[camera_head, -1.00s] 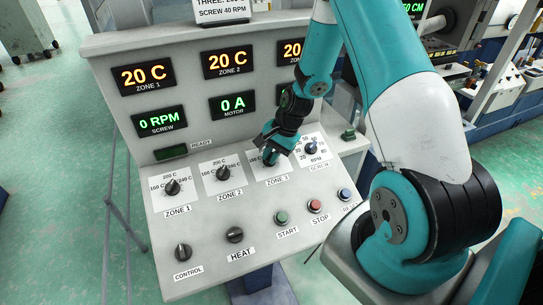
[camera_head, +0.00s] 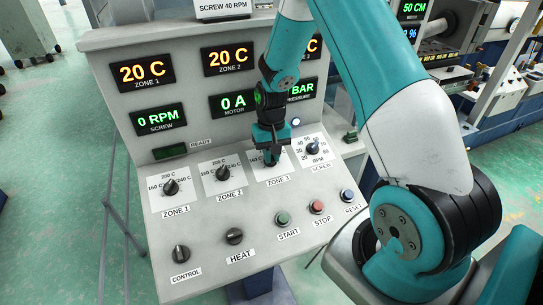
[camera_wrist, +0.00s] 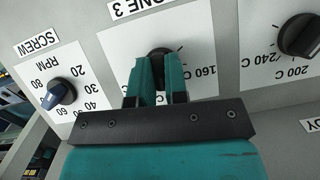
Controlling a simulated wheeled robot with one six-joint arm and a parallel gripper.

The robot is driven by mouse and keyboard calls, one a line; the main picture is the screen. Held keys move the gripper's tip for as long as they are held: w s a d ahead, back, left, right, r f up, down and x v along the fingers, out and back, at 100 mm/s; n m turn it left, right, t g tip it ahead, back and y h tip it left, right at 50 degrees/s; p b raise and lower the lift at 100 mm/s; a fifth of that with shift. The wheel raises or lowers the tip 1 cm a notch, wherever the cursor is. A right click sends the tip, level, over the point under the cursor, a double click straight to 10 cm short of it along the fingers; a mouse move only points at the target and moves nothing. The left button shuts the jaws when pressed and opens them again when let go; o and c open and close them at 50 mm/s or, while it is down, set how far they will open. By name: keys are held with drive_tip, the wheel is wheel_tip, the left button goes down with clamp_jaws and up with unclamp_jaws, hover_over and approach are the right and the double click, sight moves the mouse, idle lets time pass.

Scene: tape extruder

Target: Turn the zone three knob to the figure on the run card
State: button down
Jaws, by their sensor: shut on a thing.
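The zone three knob (camera_wrist: 160,54) is a small black knob on a white dial plate, mostly hidden by my fingers. My gripper (camera_wrist: 158,72) is shut on it in the wrist view, with one teal finger on each side. In the head view my gripper (camera_head: 271,158) comes down onto the zone 3 dial plate (camera_head: 284,178), and the knob is hidden there. The knob's pointer direction cannot be made out. The run card (camera_head: 224,8) stands on top of the console, cut off by the frame; only "SCREW 40 RPM" reads clearly.
The zone 2 knob (camera_head: 222,173) and zone 1 knob (camera_head: 171,187) are to the left, the blue-marked screw knob (camera_head: 312,147) to the right. Start (camera_head: 282,218), stop (camera_head: 317,207) and reset (camera_head: 347,196) buttons sit below. The zone displays read 20 C where visible.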

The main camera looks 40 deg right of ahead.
drive_tip(key=shift+n, duration=0.5)
drive_tip(key=c, duration=1.1)
unclamp_jaws()
drive_tip(key=shift+c, duration=0.2)
wheel_tip(320, 180, up, 12)
drive_tip(key=w+b, duration=0.1)
drive_tip(key=b, duration=0.3)
drive_tip(key=shift+w+d, duration=0.15)
drive_tip(key=shift+d, duration=0.05)
